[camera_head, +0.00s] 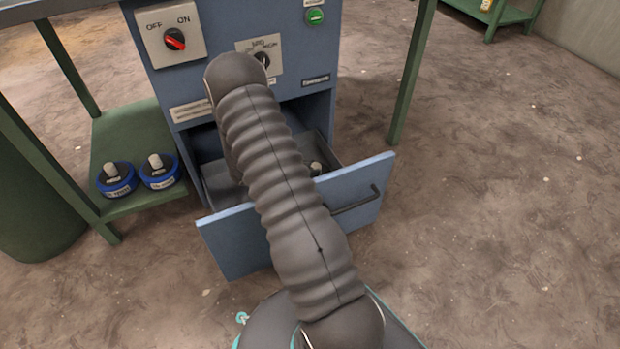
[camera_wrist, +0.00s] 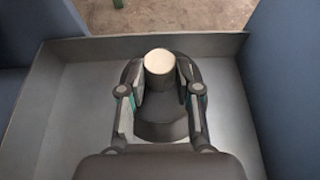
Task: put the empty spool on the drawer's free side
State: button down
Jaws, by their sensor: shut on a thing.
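The empty spool (camera_wrist: 159,63) has a pale round core top above a dark base. In the wrist view my gripper (camera_wrist: 161,90) is shut on it, one finger on each side of the core. The spool and fingers are within the open grey drawer (camera_wrist: 228,105); I cannot tell whether the base touches its floor. In the head view the blue drawer front (camera_head: 225,240) is pulled out. My arm crosses it and hides my gripper and much of the inside. A small pale-topped thing (camera_head: 316,168) shows at the drawer's right; I cannot tell whether it is the held spool.
The blue cabinet (camera_head: 180,85) with switches stands above the drawer. Two blue-wound spools (camera_head: 116,187) (camera_head: 160,180) stand on a green shelf (camera_head: 125,133) at left. A green leg (camera_head: 410,80) stands at right. The floor (camera_head: 480,210) to the right is clear.

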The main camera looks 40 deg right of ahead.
jog(key=shift+f+b, duration=0.35)
jog(key=shift+f, duration=1.5)
jog(key=shift+f, duration=0.1)
jog(key=c, duration=0.8)
grip_release()
